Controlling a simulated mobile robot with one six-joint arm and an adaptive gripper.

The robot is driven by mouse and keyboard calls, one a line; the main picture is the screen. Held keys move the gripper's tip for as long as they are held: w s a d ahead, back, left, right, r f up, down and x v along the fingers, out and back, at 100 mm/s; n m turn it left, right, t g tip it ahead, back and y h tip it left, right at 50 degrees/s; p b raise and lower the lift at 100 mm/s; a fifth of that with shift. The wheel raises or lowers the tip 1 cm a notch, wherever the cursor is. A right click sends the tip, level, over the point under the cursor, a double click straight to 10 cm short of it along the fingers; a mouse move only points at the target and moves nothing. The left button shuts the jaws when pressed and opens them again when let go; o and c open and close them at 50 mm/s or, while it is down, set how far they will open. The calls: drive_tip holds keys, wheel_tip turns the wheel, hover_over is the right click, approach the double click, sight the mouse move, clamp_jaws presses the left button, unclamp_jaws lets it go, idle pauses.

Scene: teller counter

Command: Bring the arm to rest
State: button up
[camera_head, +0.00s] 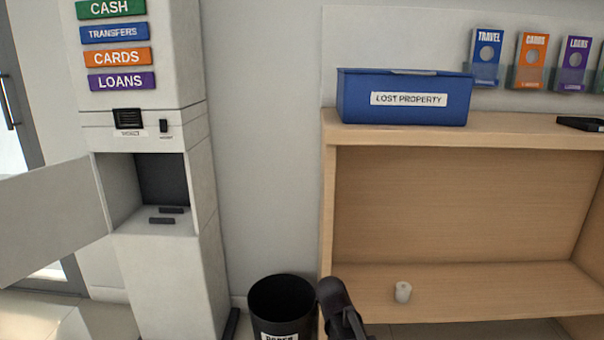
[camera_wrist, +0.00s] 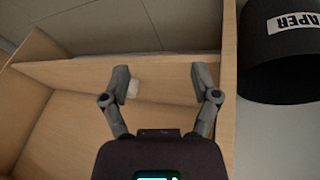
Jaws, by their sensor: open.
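My gripper (camera_wrist: 160,82) is open in the wrist view, with its two fingers spread and nothing held between them. It hangs in front of the open wooden shelf unit (camera_wrist: 80,72). A small white roll (camera_wrist: 133,89) shows beside the left finger, partly hidden by it. In the head view the same white roll (camera_head: 403,292) stands on the lower shelf of the wooden unit (camera_head: 470,290). Part of my arm shows at the bottom middle of the head view; the fingers are not visible there.
A black paper bin (camera_head: 281,300) stands left of the shelf unit, close to my arm. A grey kiosk (camera_head: 170,270) has its door (camera_head: 50,222) swung open and dark pieces inside. A blue lost property box (camera_head: 405,98) and a dark flat object (camera_head: 580,124) sit on the counter top.

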drive_tip(key=s+d+r+n+g+y+p, duration=0.2)
drive_tip(key=s+d+r+n+y+p, duration=0.15)
drive_tip(key=s+r+p, duration=0.55)
wheel_tip(320, 180, up, 35)
drive_tip(key=s+p, duration=0.1)
drive_tip(key=p, duration=3.4)
drive_tip(key=shift+s+d+r, duration=0.15)
drive_tip(key=shift+s+r, duration=0.05)
drive_tip(key=shift+s, duration=0.05)
drive_tip(key=shift+y, duration=0.25)
